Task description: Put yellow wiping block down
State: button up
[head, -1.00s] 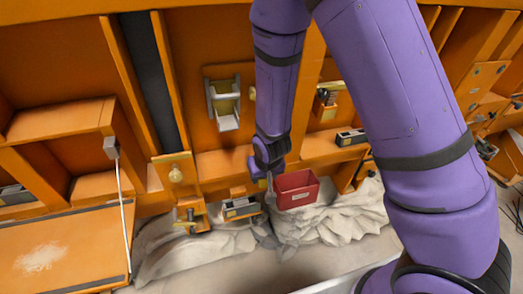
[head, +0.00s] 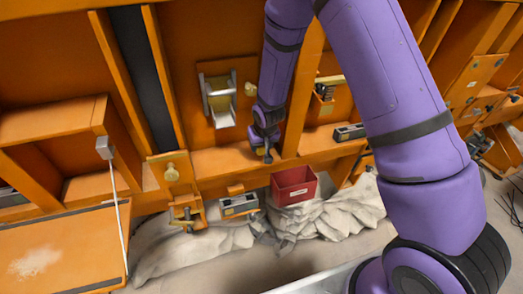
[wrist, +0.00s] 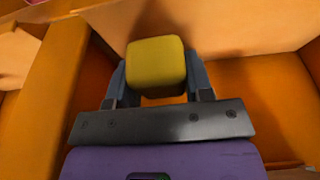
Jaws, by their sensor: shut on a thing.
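The yellow wiping block (wrist: 156,65) is between the two fingers of my gripper (wrist: 157,80) in the wrist view. The fingers press on its left and right sides, and its rounded top face shows clear. In the head view my gripper (head: 267,155) hangs down in front of the orange ledge, up and left of the red bin. The block is too small there to make out surely. In the wrist view orange panels lie beyond the block; I cannot tell whether it touches any surface.
A red bin (head: 295,186) stands below and right of my gripper, near pale crumpled cloth or sand (head: 340,215). A small metal-faced box (head: 239,206) lies to its left. An orange ledge (head: 222,160) runs behind. A silver bracket (head: 219,100) is mounted on the orange wall.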

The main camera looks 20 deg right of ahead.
aim_at(262, 148)
jog(key=shift+w+d, duration=0.2)
jog(key=shift+w, duration=0.2)
jog(key=shift+w+d+f, duration=0.1)
jog(key=shift+w+f, duration=0.05)
jog(key=shift+f, duration=0.75)
jog(key=shift+w+d+f, duration=0.1)
jog(key=shift+f, duration=0.8)
jog(key=o, duration=0.9)
jog(key=shift+f, duration=0.15)
jog(key=shift+a, duration=0.1)
jog(key=shift+s+r, duration=0.1)
jog(key=shift+r, duration=0.45)
jog(key=v, duration=1.1)
jog(key=shift+s, duration=0.15)
